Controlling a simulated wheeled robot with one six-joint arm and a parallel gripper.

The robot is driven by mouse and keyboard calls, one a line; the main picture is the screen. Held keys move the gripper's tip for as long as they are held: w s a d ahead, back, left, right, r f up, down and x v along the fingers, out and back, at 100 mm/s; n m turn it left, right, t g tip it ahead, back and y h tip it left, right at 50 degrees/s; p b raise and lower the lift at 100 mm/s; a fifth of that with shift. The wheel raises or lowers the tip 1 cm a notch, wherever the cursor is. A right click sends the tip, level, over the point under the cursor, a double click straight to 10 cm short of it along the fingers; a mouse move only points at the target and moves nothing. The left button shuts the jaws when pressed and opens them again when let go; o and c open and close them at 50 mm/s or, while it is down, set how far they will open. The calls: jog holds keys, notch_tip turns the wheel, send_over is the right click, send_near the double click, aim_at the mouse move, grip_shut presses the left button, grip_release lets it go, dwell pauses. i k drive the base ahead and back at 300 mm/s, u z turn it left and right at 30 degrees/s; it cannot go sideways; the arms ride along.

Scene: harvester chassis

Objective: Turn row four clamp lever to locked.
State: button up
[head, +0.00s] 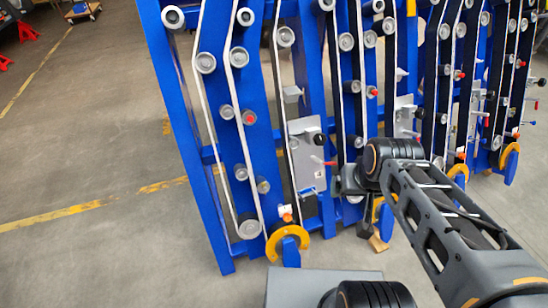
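A grey clamp plate (306,180) is fixed to the blue frame left of my arm's end. It bears a black knob (320,138) and a lever with a red grip (329,163), which sticks out roughly sideways to the right. No row numbers are legible, so I cannot tell which is row four. My gripper (338,183) is close to the nearer plate, just below and right of its red lever. Its fingers are too small and dark to tell open from shut; contact is unclear.
The blue frame (186,115) carries several belts and grey rollers. Yellow-orange curved parts (274,245) sit at its foot. Further rows with red-tipped parts recede to the right.

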aim_at(329, 164)
jog(key=u, duration=1.15)
jog(key=k, duration=1.75)
jog(key=z, duration=0.75)
jog(key=i, duration=1.7)
